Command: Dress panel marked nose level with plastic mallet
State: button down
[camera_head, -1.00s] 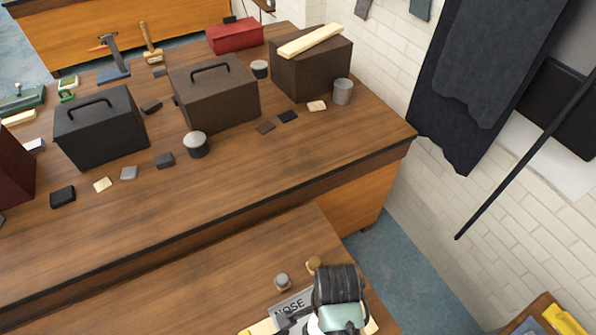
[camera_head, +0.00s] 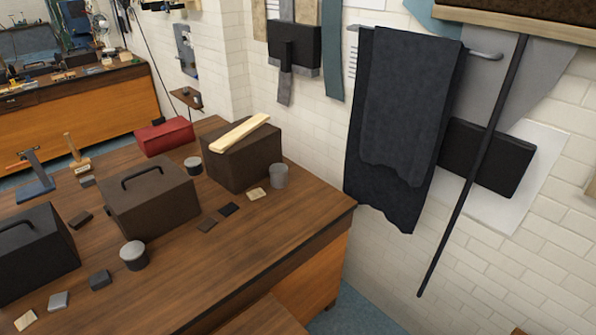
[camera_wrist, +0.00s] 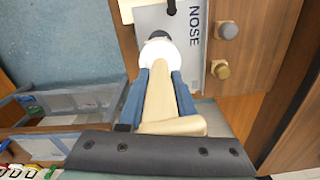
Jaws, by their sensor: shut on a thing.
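The panel marked NOSE (camera_wrist: 196,70) is a flat grey plate on a wooden surface at the top of the wrist view. My gripper (camera_wrist: 161,75) is shut on the pale wooden handle of the mallet (camera_wrist: 160,98), between blue fingers. The mallet's white round head (camera_wrist: 159,54) with a dark end lies over the panel's left part in that view. I cannot tell whether the head touches the panel. It hides some of the panel. The panel, mallet and gripper are outside the head view.
Two round knobs, grey (camera_wrist: 228,30) and brass-coloured (camera_wrist: 222,71), stand right of the panel. The bench (camera_head: 200,270) carries a brown toolbox (camera_head: 150,205), a dark box (camera_head: 242,165) and a red box (camera_head: 164,137). Dark cloths (camera_head: 400,120) hang on the wall. Blue floor (camera_wrist: 55,60) lies left of the panel.

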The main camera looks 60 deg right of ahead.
notch_tip(320, 180, down, 10)
jog(key=b, duration=0.7)
jog(key=shift+r+p, duration=0.5)
jog(key=shift+r, duration=0.1)
notch_tip(320, 180, up, 6)
jog(key=p, duration=0.6)
jog(key=shift+w+r, duration=0.1)
notch_tip(320, 180, up, 2)
jog(key=shift+r, duration=0.2)
jog(key=s+a+r, duration=0.2)
jog(key=s+a, duration=0.2)
jog(key=s, duration=0.3)
jog(key=shift+s+a, duration=0.35)
